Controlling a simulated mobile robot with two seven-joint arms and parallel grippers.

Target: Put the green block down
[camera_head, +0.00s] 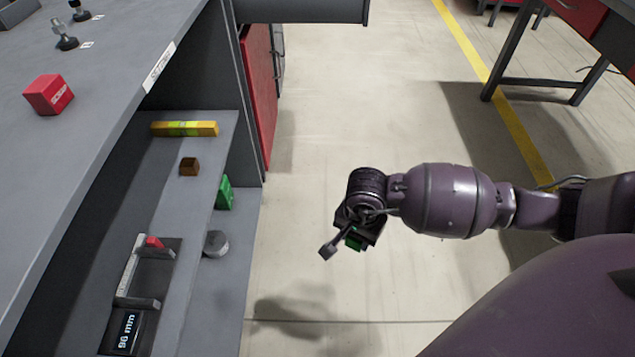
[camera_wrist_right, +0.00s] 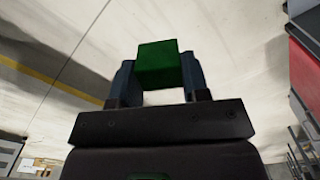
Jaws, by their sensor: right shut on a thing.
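My right gripper (camera_head: 341,246) hangs over the open floor, to the right of the workbench and its shelves. In the right wrist view the right gripper (camera_wrist_right: 158,75) is shut on a green block (camera_wrist_right: 160,62), one finger on each side of it. In the head view only a small part of this green block (camera_head: 354,241) shows, mostly hidden by the gripper. Another green block (camera_head: 224,193) stands on the lower shelf, apart from the gripper. My left gripper is not in view.
The workbench top (camera_head: 95,130) at left holds a red block (camera_head: 48,94). The shelf below carries a yellow bar (camera_head: 184,129), a brown block (camera_head: 189,167), a grey cylinder (camera_head: 216,243) and a measuring device with a display (camera_head: 128,332). The floor (camera_head: 330,130) is clear.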

